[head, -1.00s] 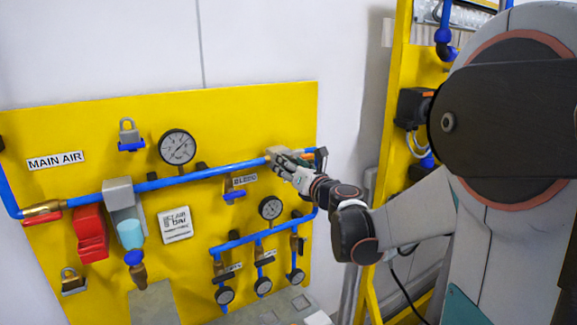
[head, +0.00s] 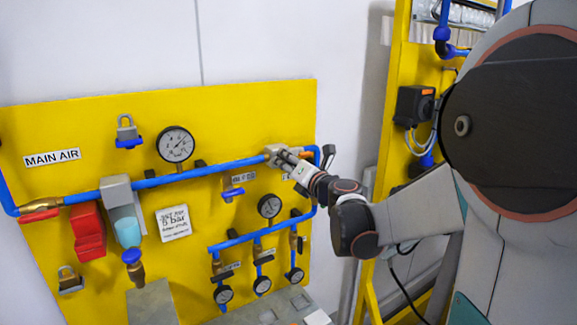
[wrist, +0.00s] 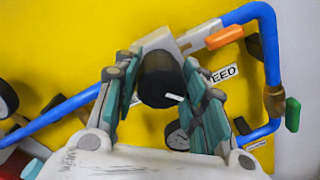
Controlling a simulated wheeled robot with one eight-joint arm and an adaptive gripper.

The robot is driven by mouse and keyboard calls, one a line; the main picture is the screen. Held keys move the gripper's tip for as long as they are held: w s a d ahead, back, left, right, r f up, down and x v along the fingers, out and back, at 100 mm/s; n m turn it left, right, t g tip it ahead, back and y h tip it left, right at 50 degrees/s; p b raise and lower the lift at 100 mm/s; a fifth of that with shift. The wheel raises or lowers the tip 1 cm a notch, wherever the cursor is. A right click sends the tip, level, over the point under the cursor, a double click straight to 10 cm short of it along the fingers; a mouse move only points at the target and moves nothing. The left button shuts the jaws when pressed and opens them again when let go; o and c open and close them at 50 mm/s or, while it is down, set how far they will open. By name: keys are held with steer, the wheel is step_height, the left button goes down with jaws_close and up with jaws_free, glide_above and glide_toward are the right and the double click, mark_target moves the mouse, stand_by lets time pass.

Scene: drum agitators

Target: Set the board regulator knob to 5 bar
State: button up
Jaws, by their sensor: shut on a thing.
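The regulator knob (wrist: 158,80) is a black cylinder with a white pointer mark, seen nearly face-on in the wrist view. The mark lies toward the lower right of its face. My gripper (wrist: 163,98) has its teal-padded fingers on either side of the knob and is shut on it. In the head view, my gripper (head: 288,157) is at the pale regulator body (head: 274,151) on the right end of the blue pipe, and hides the knob. A large round gauge (head: 175,145) sits above the pipe. Its reading is too small to tell.
The yellow board (head: 70,125) carries a white sign (head: 173,222) reading "5 bar". An orange-handled valve (wrist: 224,37) is close to the right of the knob.

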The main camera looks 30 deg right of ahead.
steer(key=shift+m, duration=0.8)
steer(key=o, duration=1.1)
steer(key=shift+c, duration=0.2)
